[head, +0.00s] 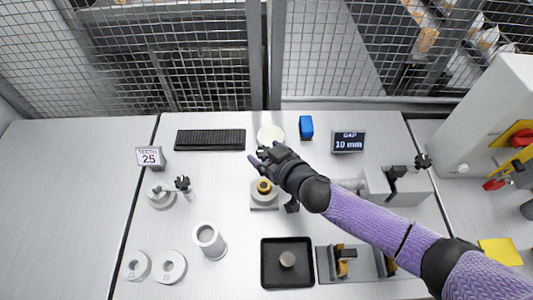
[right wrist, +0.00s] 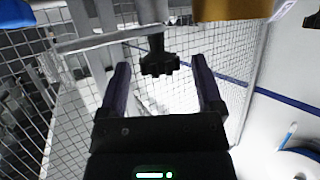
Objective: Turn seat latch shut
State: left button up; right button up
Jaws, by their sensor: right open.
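A grey block-shaped seat (head: 264,206) with a yellow-ringed round part (head: 264,187) on top stands mid-table. A dark lever-like piece (head: 292,205) shows at its right side; I cannot tell surely that it is the latch or how it is turned. My right gripper (head: 257,157) is open just above and behind the seat in the head view, its hand partly covering that area. In the right wrist view, a dark lobed knob (right wrist: 158,64) shows between the spread fingers, apparently beyond them; contact is not visible. My left gripper is out of view.
A post with a dark knob (head: 183,183) and a grey cylinder (head: 209,239) stand left. A black tray (head: 286,276) and a clamp fixture (head: 343,264) are in front. A grey fixture (head: 396,186) stands right. Mesh fencing (head: 180,60) closes the back.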

jog(key=shift+c, duration=1.4)
grip_shut()
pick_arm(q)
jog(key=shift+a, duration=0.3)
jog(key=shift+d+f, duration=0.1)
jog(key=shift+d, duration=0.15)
pick_arm(e)
jog(key=shift+w, duration=0.1)
